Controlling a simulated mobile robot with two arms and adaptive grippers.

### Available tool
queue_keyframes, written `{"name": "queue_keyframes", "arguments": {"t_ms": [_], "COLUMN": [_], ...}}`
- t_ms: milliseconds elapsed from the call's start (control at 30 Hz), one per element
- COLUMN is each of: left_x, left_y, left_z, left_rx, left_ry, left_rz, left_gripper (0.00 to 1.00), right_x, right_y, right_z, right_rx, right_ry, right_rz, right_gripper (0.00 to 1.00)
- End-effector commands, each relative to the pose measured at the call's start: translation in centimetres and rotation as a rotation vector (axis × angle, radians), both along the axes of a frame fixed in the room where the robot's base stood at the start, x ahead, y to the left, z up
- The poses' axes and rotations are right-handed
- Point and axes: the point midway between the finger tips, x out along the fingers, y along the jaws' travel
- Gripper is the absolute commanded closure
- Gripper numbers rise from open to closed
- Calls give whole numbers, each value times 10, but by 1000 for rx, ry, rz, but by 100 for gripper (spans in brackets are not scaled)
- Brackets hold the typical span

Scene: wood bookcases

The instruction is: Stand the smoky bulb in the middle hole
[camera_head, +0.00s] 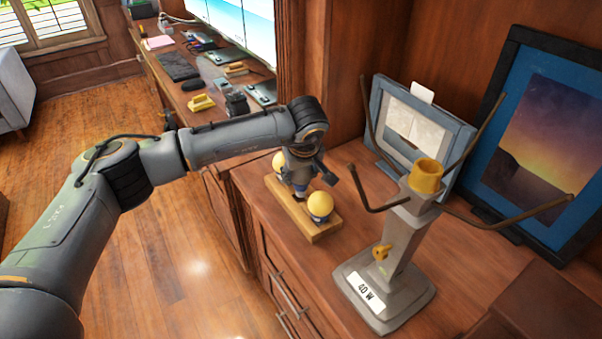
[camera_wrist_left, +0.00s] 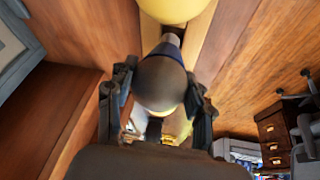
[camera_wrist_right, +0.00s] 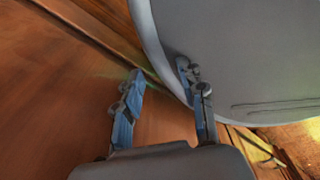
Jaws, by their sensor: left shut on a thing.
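My left gripper (camera_head: 300,184) is over the middle of a wooden block (camera_head: 291,216) on the cabinet top. In the left wrist view the smoky bulb (camera_wrist_left: 160,82), dark grey and rounded, sits between the fingers of my left gripper (camera_wrist_left: 160,95), which are shut on it. A dark and blue part shows at its far end, beside the block; I cannot tell whether it is in the middle hole, which the gripper hides. Yellow bulbs stand at the block's far end (camera_head: 279,161) and near end (camera_head: 320,204). My right gripper (camera_wrist_right: 160,70) is open and empty.
A grey stand (camera_head: 405,235) with a yellow top, dark rods and a "40 W" label is right of the block. Picture frames (camera_head: 545,150) lean behind it. A desk (camera_head: 180,95) with small items is further back. A large grey surface (camera_wrist_right: 240,60) is close to my right gripper.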

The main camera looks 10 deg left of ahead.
Motion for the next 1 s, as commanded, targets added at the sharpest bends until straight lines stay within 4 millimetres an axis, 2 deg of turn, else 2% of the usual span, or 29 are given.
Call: {"name": "queue_keyframes", "arguments": {"t_ms": [467, 1000], "left_x": [0, 0], "left_y": [0, 0], "left_z": [-5, -16], "left_rx": [0, 0], "left_ry": [0, 0], "left_rz": [0, 0], "left_gripper": [64, 64], "right_x": [0, -1], "right_y": [-2, 6], "right_z": [-3, -12], "right_rx": [-2, 8], "right_ry": [0, 1], "right_rz": [2, 1], "right_gripper": [60, 60]}}
